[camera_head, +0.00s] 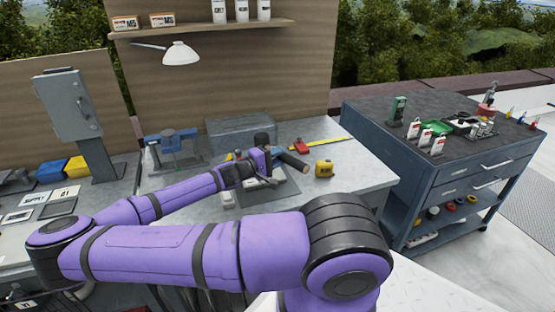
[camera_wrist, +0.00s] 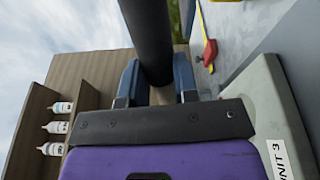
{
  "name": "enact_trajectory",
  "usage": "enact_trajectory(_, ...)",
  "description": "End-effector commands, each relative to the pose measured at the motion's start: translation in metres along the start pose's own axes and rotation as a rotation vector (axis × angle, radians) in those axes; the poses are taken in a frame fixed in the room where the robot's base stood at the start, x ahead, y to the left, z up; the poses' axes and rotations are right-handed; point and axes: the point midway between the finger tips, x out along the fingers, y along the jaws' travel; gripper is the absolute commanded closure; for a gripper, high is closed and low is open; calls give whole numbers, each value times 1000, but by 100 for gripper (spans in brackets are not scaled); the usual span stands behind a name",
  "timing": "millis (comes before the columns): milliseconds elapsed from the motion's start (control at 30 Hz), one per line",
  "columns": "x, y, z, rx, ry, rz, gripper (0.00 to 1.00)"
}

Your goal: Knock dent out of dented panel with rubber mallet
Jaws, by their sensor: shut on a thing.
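My gripper (camera_head: 264,162) is over the middle of the workbench. In the wrist view its two blue fingers (camera_wrist: 157,85) are shut on a thick black cylindrical part of the mallet (camera_wrist: 148,32). In the head view a dark cylinder with a tan end (camera_head: 292,161), which looks like part of the mallet, points to the right from the gripper. A flat grey plate (camera_head: 284,187) lies on the bench below. A pale grey panel marked UNIT 3 (camera_wrist: 268,115) shows beside the gripper in the wrist view.
A yellow tape measure (camera_head: 324,168) and a red object (camera_head: 301,146) are right of the gripper. A blue vise (camera_head: 175,145) and a grey box (camera_head: 241,131) stand behind left. A lamp (camera_head: 181,54) hangs above. A tool cart (camera_head: 440,150) stands right. The bench's right front is clear.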

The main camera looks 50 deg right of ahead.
Motion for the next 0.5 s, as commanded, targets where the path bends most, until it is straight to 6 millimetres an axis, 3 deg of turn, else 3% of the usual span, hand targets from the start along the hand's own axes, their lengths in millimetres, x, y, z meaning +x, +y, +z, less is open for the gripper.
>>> enact_trajectory(333,0,8,1,1,-1,0,100)
enact_trajectory(433,0,-6,-1,-1,0,2,100)
enact_trajectory(500,1,-26,-2,-5,-1,3,100)
